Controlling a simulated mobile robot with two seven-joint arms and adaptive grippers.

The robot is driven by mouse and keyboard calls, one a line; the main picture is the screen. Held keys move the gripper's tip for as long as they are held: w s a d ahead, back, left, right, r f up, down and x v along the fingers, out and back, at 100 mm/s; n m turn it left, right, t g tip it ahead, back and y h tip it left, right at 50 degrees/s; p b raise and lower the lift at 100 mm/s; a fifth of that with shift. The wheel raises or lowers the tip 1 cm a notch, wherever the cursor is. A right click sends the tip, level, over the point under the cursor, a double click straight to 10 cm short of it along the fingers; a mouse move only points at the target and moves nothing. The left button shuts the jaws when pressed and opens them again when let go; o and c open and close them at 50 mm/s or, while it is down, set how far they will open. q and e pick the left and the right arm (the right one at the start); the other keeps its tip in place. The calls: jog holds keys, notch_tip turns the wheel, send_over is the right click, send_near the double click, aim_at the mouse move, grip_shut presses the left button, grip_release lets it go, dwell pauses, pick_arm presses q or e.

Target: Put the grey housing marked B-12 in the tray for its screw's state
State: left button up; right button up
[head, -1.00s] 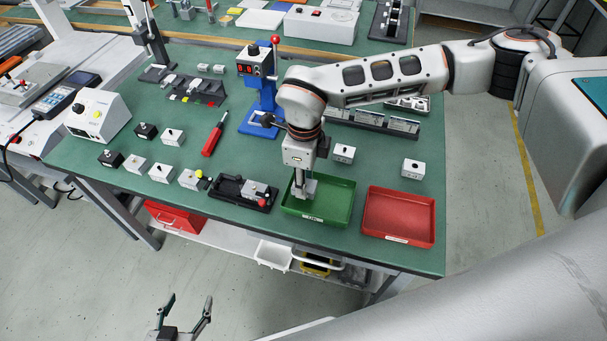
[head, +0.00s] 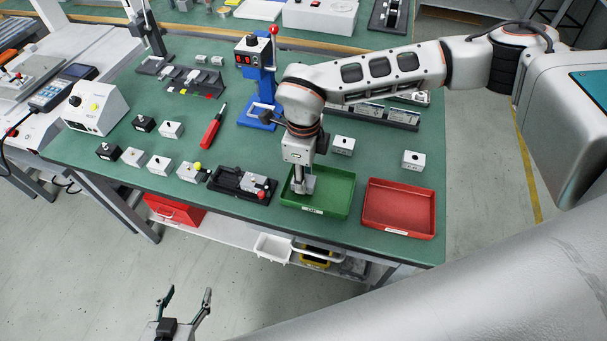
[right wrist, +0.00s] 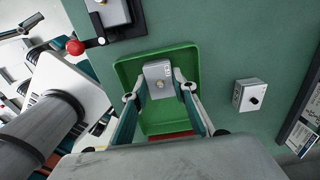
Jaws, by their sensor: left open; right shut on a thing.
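A small grey housing (right wrist: 159,78) with a brass-coloured screw in its face is between the fingers of my right gripper (right wrist: 160,92). Its marking is too small to read. In the head view my right gripper (head: 303,188) is shut on the housing, low inside the left part of the green tray (head: 335,203). I cannot tell whether the housing touches the tray floor. The red tray (head: 399,208) lies to the right, empty. My left gripper (head: 188,292) is open and empty, in front of the bench near the bottom edge.
A black fixture (head: 243,184) with a red knob stands left of the green tray. Single housings stand behind the trays (head: 343,145) and (head: 414,160). Several housings, a red screwdriver (head: 212,131) and a blue press (head: 257,85) occupy the left and back.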

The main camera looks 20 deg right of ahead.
jog(key=o, duration=1.3)
jog(key=shift+o, duration=0.2)
notch_tip(320, 180, up, 12)
